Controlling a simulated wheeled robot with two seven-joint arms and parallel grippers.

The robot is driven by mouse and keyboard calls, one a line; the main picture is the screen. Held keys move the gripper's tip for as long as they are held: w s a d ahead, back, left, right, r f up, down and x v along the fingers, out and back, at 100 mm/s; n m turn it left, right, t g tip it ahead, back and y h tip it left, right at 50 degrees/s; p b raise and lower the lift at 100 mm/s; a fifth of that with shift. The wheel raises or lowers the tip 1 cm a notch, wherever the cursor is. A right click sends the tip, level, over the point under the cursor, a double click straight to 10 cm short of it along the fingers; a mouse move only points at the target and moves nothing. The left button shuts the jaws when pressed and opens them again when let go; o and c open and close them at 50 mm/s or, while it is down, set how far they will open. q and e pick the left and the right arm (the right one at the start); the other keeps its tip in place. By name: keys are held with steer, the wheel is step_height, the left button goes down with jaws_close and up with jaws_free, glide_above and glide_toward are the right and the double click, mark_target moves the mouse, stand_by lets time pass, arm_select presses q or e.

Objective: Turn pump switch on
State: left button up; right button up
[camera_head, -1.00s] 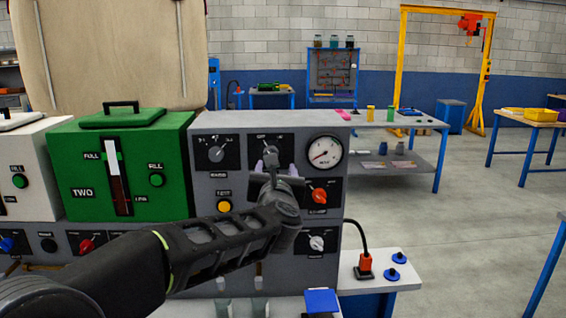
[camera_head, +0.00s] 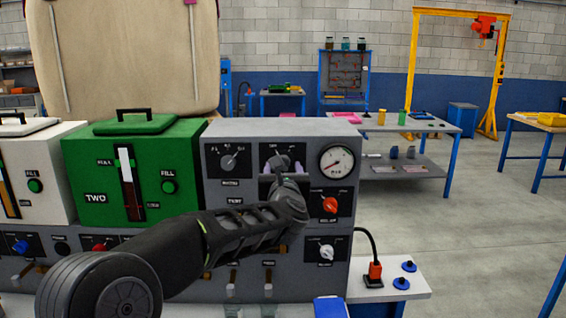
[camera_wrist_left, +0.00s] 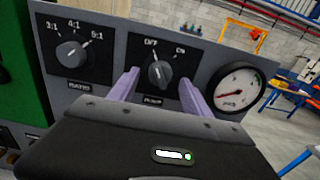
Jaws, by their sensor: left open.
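The pump switch (camera_wrist_left: 159,74) is a grey rotary knob on a black plate with OFF at upper left and ON at upper right. In the left wrist view its pointer is turned toward OFF. In the head view the pump switch plate (camera_head: 270,154) is partly hidden by my left gripper (camera_head: 283,172). The left gripper (camera_wrist_left: 157,88) is open, with one pale purple finger on each side of the knob. I cannot tell whether either finger touches it. My right gripper is not in view.
The ratio knob (camera_wrist_left: 72,53) is left of the pump switch, and a round gauge (camera_head: 336,162) is right of it. A red knob (camera_head: 329,205) sits below the gauge. A green tank (camera_head: 98,175) stands left of the grey panel.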

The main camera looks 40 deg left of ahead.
arm_select(q)
steer(key=shift+x, duration=0.95)
steer(key=shift+c, duration=0.5)
jaws_close()
